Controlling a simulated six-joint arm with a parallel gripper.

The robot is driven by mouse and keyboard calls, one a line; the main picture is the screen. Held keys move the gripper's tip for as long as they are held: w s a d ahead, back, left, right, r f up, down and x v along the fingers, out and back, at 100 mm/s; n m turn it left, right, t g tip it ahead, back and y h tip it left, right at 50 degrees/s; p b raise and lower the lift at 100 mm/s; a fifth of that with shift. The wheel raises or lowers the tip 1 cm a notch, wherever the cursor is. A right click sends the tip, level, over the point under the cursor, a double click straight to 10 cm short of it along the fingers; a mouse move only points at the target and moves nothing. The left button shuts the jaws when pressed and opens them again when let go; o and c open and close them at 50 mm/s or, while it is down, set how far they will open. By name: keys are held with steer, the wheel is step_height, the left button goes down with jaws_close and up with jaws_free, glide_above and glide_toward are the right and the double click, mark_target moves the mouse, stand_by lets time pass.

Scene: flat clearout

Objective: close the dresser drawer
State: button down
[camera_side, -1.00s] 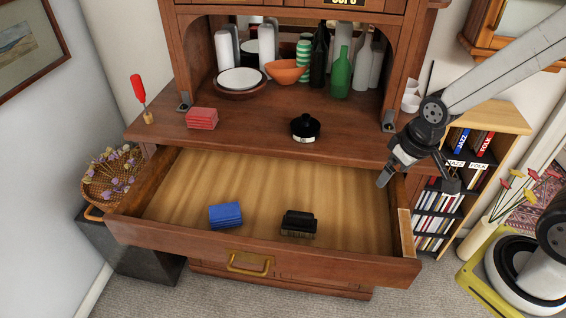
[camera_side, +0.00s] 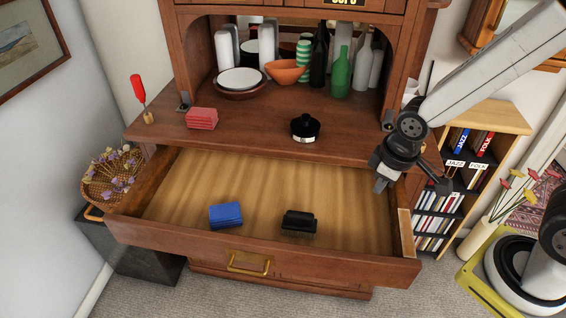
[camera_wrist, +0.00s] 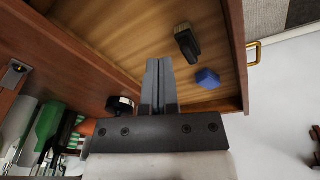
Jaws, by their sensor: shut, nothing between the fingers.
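The dresser drawer (camera_side: 262,262) is pulled well out and has a brass handle (camera_side: 249,263) on its front. A blue block-shaped item (camera_side: 225,214) and a black brush (camera_side: 299,223) lie inside it. My gripper (camera_side: 379,186) is above the right side of the drawer, near the dresser top's front edge, shut and empty. It does not appear to touch the drawer. In the wrist view my gripper (camera_wrist: 160,66) points over the drawer floor, with the black brush (camera_wrist: 187,42), blue item (camera_wrist: 208,78) and handle (camera_wrist: 253,53) beyond it.
Bowls and bottles, including a green bottle (camera_side: 340,74), stand in the alcove. A bookshelf (camera_side: 497,117) is at right, a flower basket (camera_side: 112,175) at left.

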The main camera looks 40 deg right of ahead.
steer(key=s+a+f+n+h, duration=0.1)
steer(key=s+a+f+n, duration=0.1)
steer(key=a+n, duration=0.4)
steer(key=s+a+f+n+h, duration=0.1)
steer(key=s+a+f+n, duration=0.2)
steer(key=a+n, duration=0.4)
steer(key=s+a+f+n+t+h, duration=0.1)
steer(key=a+f+n, duration=0.3)
steer(key=n, duration=0.5)
steer(key=s+a, duration=0.1)
steer(key=a, duration=0.1)
steer(key=shift+s+a+n, duration=0.3)
steer(key=shift+a+n, duration=0.1)
steer(key=shift+f, duration=0.15)
glide_above(323, 276)
steer(key=s+a, duration=0.2)
steer(key=shift+w+d+f, duration=0.1)
steer(key=shift+w+f, duration=0.05)
steer(key=shift+f, duration=2.1)
steer(key=shift+w+d+f, duration=0.1)
steer(key=shift+f, duration=2.15)
